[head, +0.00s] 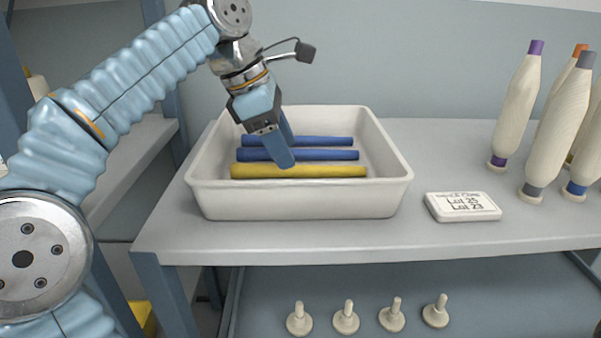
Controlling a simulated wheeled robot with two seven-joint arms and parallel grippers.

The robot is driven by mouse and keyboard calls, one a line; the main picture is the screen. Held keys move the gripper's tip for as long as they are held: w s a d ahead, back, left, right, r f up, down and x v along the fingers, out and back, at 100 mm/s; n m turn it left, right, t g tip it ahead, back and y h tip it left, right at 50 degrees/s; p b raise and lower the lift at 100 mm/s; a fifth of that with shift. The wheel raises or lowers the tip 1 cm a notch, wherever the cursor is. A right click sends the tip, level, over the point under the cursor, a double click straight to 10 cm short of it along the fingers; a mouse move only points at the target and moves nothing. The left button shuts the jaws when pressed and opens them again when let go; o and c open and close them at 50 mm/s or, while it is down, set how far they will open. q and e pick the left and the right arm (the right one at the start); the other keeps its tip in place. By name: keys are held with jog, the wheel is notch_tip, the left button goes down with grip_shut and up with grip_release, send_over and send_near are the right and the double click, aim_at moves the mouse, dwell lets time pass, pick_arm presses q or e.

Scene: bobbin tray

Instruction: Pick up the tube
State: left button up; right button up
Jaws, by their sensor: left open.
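A yellow tube (325,171) lies crosswise at the near side inside a white tray (300,205) on the grey table. Two blue tubes lie behind it, a middle one (325,155) and a far one (325,141). My left gripper (288,152) is over the tray with its fingers pointing down. It is open, and its near finger overlaps the middle blue tube in the picture and ends just above the yellow tube. The fingers hide parts of the blue tubes. Whether they touch any tube I cannot tell. My right gripper is not in view.
A white label block (462,207) with writing lies right of the tray. Several cream thread bobbins (515,110) stand at the table's right end. Several small pegs (346,318) stand on the lower shelf. The table between tray and bobbins is mostly clear.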

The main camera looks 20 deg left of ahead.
aim_at(299, 171)
pick_arm(q)
jog(key=x, duration=0.4)
jog(key=shift+s+d+b, duration=0.1)
jog(key=shift+d+b, duration=0.05)
jog(key=shift+b, duration=0.2)
jog(key=shift+f, duration=0.1)
grip_shut()
